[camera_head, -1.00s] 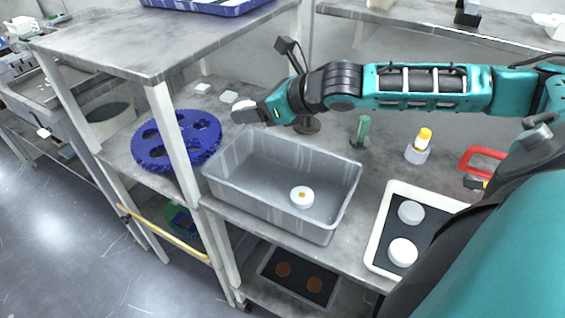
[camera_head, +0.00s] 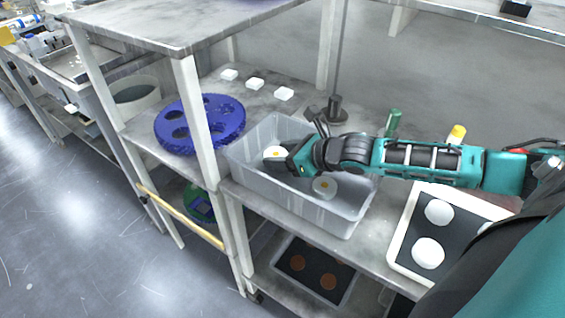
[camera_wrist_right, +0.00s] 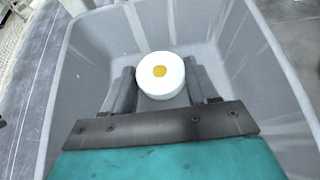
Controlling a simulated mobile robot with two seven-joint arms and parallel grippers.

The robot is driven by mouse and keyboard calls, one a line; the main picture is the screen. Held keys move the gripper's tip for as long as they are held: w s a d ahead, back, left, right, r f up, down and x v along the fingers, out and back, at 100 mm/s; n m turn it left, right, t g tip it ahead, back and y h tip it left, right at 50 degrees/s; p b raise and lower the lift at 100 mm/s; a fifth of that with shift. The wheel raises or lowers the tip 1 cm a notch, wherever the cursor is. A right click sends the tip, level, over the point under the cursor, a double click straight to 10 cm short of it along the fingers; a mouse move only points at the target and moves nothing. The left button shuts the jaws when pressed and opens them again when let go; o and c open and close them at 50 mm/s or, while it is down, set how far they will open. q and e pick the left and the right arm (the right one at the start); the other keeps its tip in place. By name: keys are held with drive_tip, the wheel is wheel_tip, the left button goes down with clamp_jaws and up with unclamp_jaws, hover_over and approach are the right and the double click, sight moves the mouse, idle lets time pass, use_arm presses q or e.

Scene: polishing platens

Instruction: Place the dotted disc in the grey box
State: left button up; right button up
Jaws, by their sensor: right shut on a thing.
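A white dotted disc (camera_head: 275,153) with a yellow dot is held in my right gripper (camera_head: 287,159), inside the outline of the grey box (camera_head: 342,219). In the right wrist view the same disc (camera_wrist_right: 160,75) sits between the two fingers (camera_wrist_right: 158,90), dot facing the camera, with the box's walls (camera_wrist_right: 265,85) around it. I cannot tell whether the disc touches the box floor. My left gripper is not in view.
A blue perforated wheel (camera_head: 200,124) lies left of the box, behind a shelf post (camera_head: 194,105). White blocks (camera_head: 255,84) lie behind. A green cylinder (camera_head: 393,122) and yellow-capped bottle (camera_head: 456,134) stand behind my arm.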

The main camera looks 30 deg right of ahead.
drive_tip(key=shift+f, duration=1.2)
drive_tip(key=shift+f, duration=0.1)
drive_tip(key=o, duration=0.7)
drive_tip(key=shift+c, duration=0.2)
drive_tip(key=o, duration=0.4)
drive_tip(key=shift+o, duration=0.2)
drive_tip(key=shift+s, duration=0.1)
drive_tip(key=p+v, duration=0.1)
drive_tip(key=v, duration=0.6)
drive_tip(key=shift+p+v, duration=1.15)
drive_tip(key=shift+v, duration=1.3)
